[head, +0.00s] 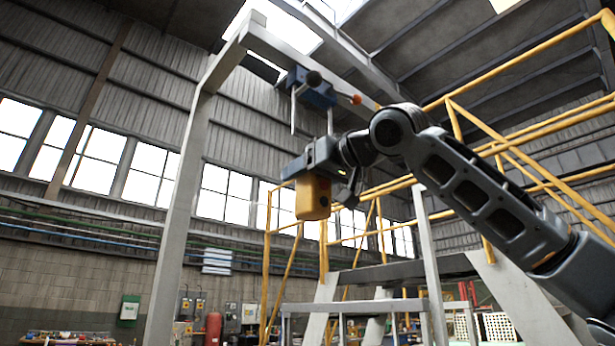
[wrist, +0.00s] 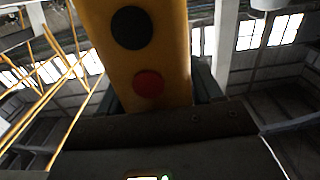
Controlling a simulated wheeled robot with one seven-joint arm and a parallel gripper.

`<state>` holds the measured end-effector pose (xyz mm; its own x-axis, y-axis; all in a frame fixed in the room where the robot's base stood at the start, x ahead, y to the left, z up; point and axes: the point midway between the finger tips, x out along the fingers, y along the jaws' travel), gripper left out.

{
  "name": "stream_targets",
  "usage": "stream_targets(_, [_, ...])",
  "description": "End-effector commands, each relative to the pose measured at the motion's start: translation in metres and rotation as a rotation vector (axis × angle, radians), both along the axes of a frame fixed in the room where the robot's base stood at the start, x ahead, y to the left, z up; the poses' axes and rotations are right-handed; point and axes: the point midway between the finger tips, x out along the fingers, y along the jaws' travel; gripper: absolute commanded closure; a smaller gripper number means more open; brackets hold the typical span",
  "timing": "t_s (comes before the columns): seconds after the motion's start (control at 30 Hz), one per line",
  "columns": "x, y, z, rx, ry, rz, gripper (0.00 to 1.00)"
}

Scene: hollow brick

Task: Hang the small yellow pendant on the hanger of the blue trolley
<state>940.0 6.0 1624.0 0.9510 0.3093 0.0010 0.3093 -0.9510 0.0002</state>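The yellow pendant (head: 312,198) is a small box in the head view, below my gripper (head: 325,170). In the wrist view the pendant (wrist: 150,50) fills the upper middle, with a black and a red button on its face. My gripper (wrist: 155,100) is shut on the pendant, a finger showing at each side of it. The blue trolley (head: 312,90) is on the overhead beam, above the pendant and apart from it. Light rods (head: 330,120) hang down from the trolley. The top of the pendant and the exact grip are partly hidden.
A grey gantry frame has a post (head: 185,190) on the left and a sloping beam (head: 280,50) above. Yellow railings (head: 470,120) stand behind and to the right of my arm. A red cylinder (head: 213,328) stands low by the wall. Open air lies left of the pendant.

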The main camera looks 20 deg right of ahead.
Motion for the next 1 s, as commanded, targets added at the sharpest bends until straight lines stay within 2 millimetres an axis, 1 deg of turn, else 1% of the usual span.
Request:
stream_targets(0.03, [0.000, 0.000, 0.000, 0.000, 0.000, 0.000, 0.30])
stream_targets(0.2, [0.000, 0.000, 0.000, 0.000, 0.001, 0.000, 0.14])
stream_targets(0.23, [0.000, 0.000, 0.000, 0.000, 0.001, 0.000, 0.13])
stream_targets(0.43, [0.000, 0.000, -0.001, -0.001, 0.003, 0.000, 0.13])
stream_targets(0.53, [-0.004, -0.002, -0.002, 0.000, 0.002, -0.001, 0.13])
stream_targets(0.67, [-0.019, -0.007, -0.003, 0.001, 0.001, 0.000, 0.13])
stream_targets(0.9, [-0.056, -0.018, -0.002, 0.000, 0.000, 0.000, 0.13])
stream_targets(1.0, [-0.066, -0.022, -0.002, 0.001, 0.001, 0.000, 0.13])
